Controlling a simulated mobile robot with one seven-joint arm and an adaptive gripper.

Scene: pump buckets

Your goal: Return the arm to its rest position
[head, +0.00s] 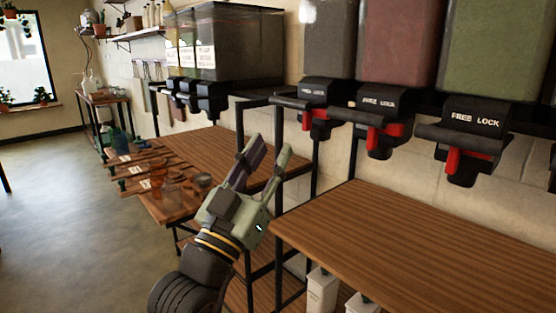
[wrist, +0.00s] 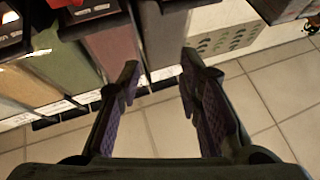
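My gripper (head: 266,160) is raised in front of the gap between two wooden shelves in the head view, with its fingers pointing up and to the right. In the wrist view its two fingers (wrist: 160,85) stand wide apart with nothing between them. Past the fingers the wrist view shows tall dispenser containers and a tiled floor.
Dispensers with red levers (head: 385,135) hang above the wooden shelf (head: 430,235) at right. A farther wooden table (head: 215,145) carries jars and scoops. White containers (head: 322,290) stand below the right shelf. The floor (head: 70,210) at left is clear.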

